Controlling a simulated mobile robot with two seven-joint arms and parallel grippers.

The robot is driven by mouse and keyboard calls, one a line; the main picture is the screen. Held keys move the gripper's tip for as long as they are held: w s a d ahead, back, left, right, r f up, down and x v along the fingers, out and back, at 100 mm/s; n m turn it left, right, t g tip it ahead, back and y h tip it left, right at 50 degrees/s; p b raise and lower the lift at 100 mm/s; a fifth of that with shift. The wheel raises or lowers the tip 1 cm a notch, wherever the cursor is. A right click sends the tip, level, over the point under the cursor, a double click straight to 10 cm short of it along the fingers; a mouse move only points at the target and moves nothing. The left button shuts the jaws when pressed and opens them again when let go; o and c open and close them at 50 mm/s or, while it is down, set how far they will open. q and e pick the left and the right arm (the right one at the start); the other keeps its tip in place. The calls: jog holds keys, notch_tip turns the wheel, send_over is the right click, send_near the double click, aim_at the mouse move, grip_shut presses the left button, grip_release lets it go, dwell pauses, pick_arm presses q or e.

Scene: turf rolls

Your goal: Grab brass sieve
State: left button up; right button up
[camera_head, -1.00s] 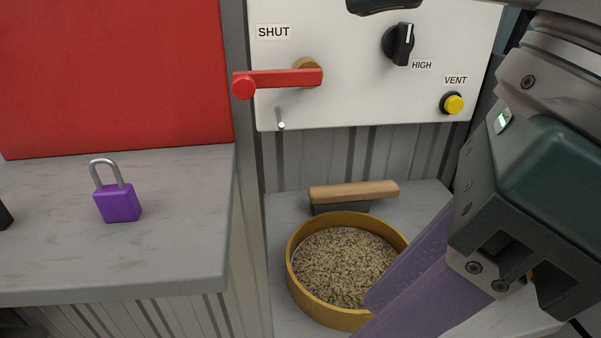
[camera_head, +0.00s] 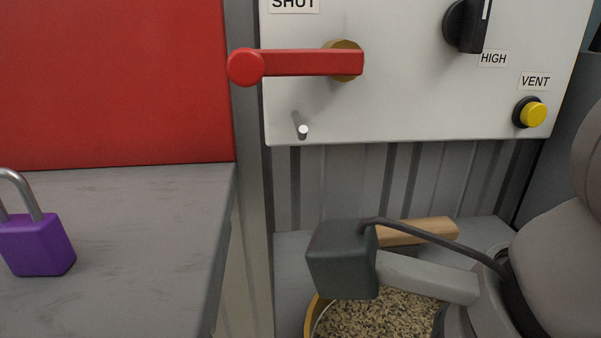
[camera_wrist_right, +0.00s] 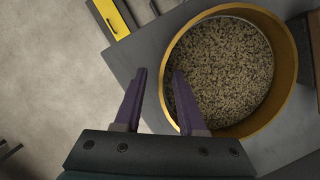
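The brass sieve (camera_head: 313,318), a round yellow-brown pan filled with speckled grain, stands on the low grey counter. In the head view its near part is cut off by the frame edge, and my right wrist covers some of it. It also shows in the right wrist view (camera_wrist_right: 286,75). There, my right gripper (camera_wrist_right: 160,72) is open with purple fingers on either side of the sieve's wall. One fingertip is over the grain side and the other outside. I cannot tell whether they touch it. My left gripper is not in view.
A wooden-handled tool (camera_head: 425,231) lies behind the sieve. A white panel (camera_head: 420,110) with a red lever (camera_head: 300,63), a peg (camera_head: 301,131), a black knob and a yellow button (camera_head: 535,114) rises behind. A purple padlock (camera_head: 36,245) stands on the higher left counter.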

jog(key=shift+w+a+f, duration=0.15)
jog(key=shift+f, duration=0.5)
jog(key=shift+f, duration=0.1)
grip_shut()
dwell(1.2)
